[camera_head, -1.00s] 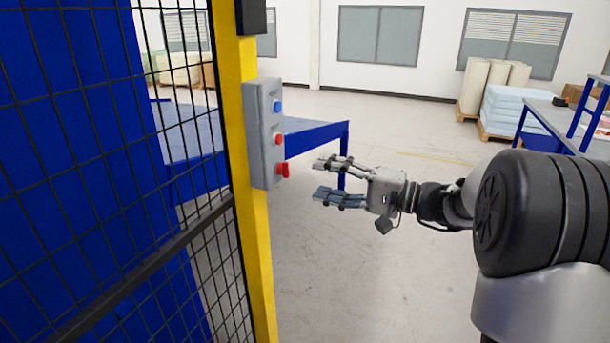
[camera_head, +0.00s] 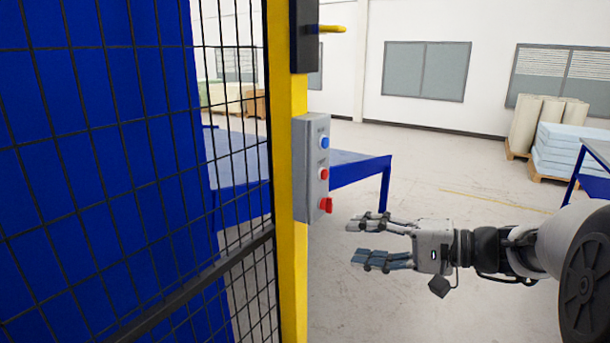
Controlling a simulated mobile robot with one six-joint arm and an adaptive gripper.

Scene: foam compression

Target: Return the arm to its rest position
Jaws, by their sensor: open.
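My gripper (camera_head: 368,242) is open and empty, its two fingers spread one above the other and pointing left. It hangs in free air over the floor, to the right of and lower than the grey control box (camera_head: 312,167). The fingertips are apart from the box and the yellow post (camera_head: 292,270). My arm reaches in from the right edge, and part of it lies outside the picture.
A black wire mesh fence (camera_head: 140,200) fills the left. The box carries a blue button (camera_head: 324,142), a red button (camera_head: 323,174) and a red switch (camera_head: 326,205). A blue-legged table (camera_head: 355,172) stands behind. Foam blocks (camera_head: 570,150) are at the far right. The floor between is clear.

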